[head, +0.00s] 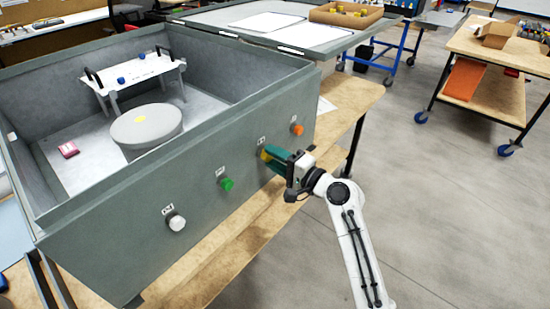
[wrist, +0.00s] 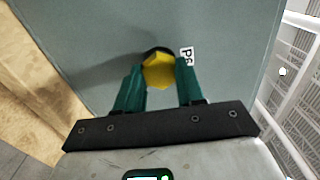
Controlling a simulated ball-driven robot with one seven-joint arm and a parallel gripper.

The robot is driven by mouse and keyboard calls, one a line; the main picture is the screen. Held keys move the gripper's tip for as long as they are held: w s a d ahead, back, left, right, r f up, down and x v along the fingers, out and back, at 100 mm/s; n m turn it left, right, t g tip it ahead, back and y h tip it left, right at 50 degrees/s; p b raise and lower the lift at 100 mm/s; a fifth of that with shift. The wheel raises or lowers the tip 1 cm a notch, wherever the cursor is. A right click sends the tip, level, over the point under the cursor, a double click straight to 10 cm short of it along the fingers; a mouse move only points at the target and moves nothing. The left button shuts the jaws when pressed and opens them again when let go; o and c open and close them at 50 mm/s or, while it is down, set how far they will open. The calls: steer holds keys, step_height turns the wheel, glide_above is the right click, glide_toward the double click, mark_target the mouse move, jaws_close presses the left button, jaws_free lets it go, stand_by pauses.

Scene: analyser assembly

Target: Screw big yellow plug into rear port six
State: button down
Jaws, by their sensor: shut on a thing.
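The yellow plug (wrist: 158,72) sits between the teal fingers of my gripper (wrist: 159,66) in the wrist view. My gripper is shut on it. The plug is up against the grey wall of the analyser box, with a dark ring showing behind it. A small white label (wrist: 186,56) is beside it, tilted and hard to read. In the head view, the plug (head: 264,156) shows only as a bit of yellow at my gripper (head: 270,155), on the outer wall of the box (head: 120,240). How deep the plug sits in the port cannot be seen.
On the same wall are a white plug (head: 177,222), a green plug (head: 227,184) and an orange plug (head: 297,129), close to my gripper. The wooden table's edge (head: 255,225) runs below the box. The floor (head: 430,210) to the right is clear.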

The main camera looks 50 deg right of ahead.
steer(key=m+p, duration=0.5)
steer(key=m, duration=0.3)
steer(key=m+p, duration=0.6)
steer(key=m, duration=0.2)
steer(key=m+p, duration=0.5)
steer(key=m, duration=0.3)
steer(key=shift+w+d+r+p, duration=0.15)
steer(key=shift+r+p, duration=0.1)
steer(key=shift+p, duration=0.15)
